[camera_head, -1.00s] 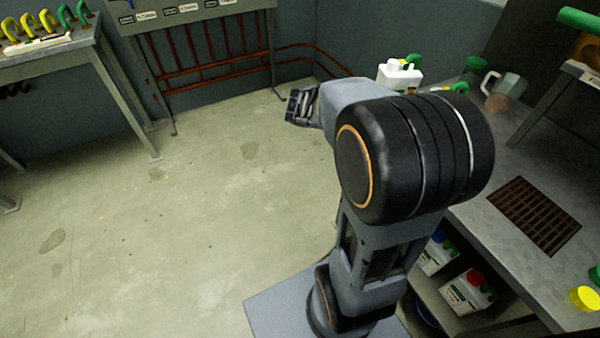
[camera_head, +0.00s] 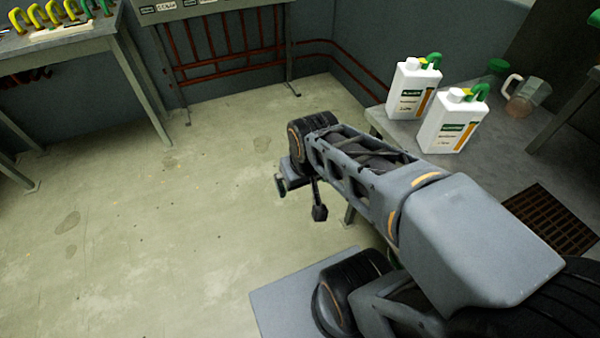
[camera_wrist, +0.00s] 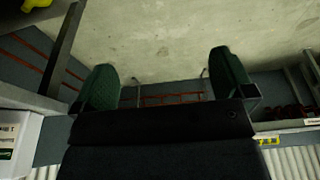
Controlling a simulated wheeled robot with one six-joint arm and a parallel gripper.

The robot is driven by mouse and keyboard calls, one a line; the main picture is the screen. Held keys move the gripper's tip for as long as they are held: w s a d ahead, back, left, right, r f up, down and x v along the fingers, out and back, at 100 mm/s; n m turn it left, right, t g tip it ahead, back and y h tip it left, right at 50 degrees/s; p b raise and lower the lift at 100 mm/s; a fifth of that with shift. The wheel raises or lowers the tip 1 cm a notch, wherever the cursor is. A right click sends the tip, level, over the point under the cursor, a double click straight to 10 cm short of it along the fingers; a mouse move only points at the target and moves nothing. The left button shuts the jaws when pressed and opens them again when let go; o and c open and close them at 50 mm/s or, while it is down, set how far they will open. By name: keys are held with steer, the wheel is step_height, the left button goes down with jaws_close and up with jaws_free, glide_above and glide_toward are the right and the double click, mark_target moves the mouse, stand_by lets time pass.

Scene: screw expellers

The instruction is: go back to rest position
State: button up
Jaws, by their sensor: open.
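My gripper (camera_head: 300,198) hangs over the open floor left of the worktop in the head view, at the end of my arm. Its fingers are spread apart with nothing between them. In the wrist view my gripper (camera_wrist: 168,92) shows two green-padded fingers wide apart, with bare floor and red pipes beyond. My arm reaches in from the lower right of the head view and hides part of the worktop.
Two white jugs (camera_head: 412,88) (camera_head: 452,124) stand on the grey worktop (camera_head: 485,168), near a clear pitcher (camera_head: 526,96) and a floor-like brown grate (camera_head: 553,217). A table with yellow and green handles (camera_head: 62,12) stands at upper left. The floor (camera_head: 150,240) is clear.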

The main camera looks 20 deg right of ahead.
steer(key=w+p+v, duration=0.3)
steer(key=p+v, duration=1)
steer(key=w+r+p+v, duration=0.1)
steer(key=w+p+v, duration=0.2)
steer(key=p+v, duration=1)
steer(key=shift+r+t, duration=0.4)
steer(key=shift+r, duration=0.35)
steer(key=shift+w, duration=0.1)
